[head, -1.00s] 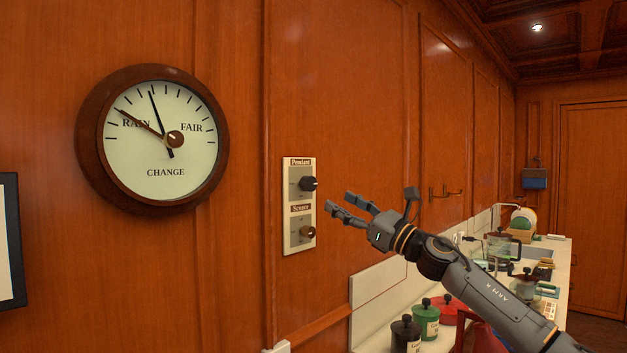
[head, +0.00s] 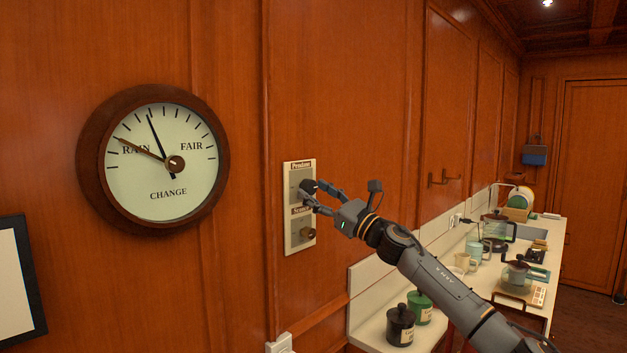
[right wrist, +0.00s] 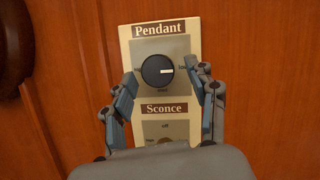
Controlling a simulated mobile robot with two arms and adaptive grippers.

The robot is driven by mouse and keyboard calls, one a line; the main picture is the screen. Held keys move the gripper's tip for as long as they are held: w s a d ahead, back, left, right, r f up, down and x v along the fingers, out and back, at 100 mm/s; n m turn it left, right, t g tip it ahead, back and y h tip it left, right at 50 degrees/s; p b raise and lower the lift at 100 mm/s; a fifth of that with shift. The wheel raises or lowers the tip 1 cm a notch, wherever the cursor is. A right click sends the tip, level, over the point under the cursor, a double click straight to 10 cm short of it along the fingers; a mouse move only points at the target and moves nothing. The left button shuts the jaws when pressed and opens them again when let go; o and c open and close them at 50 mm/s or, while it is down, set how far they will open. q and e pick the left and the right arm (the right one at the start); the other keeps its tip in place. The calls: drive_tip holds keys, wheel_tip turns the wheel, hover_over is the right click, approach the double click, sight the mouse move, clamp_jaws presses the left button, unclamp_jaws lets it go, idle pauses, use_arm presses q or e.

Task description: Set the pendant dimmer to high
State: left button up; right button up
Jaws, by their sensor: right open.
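The wall plate (head: 291,235) carries two dimmers, labelled Pendant above and Sconce below. The black pendant knob (right wrist: 157,71) has a white pointer line directed to the right in the right wrist view; the knob is partly covered by a finger in the head view (head: 308,186). The brass sconce knob (head: 308,233) is below it. My right gripper (right wrist: 163,90) is open, its fingers on the left and right of the pendant knob; I cannot tell whether they touch it. It also shows in the head view (head: 311,194). My left gripper is out of view.
A round barometer (head: 152,165) hangs on the wood wall to the left of the plate. A counter with canisters (head: 401,325), a glass coffee maker and other items runs below right of my arm.

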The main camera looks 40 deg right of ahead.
drive_tip(key=shift+w+a+r, duration=0.15)
drive_tip(key=shift+w+r, duration=0.1)
drive_tip(key=shift+w, duration=0.25)
drive_tip(key=c, duration=1.2)
drive_tip(key=shift+o, duration=0.2)
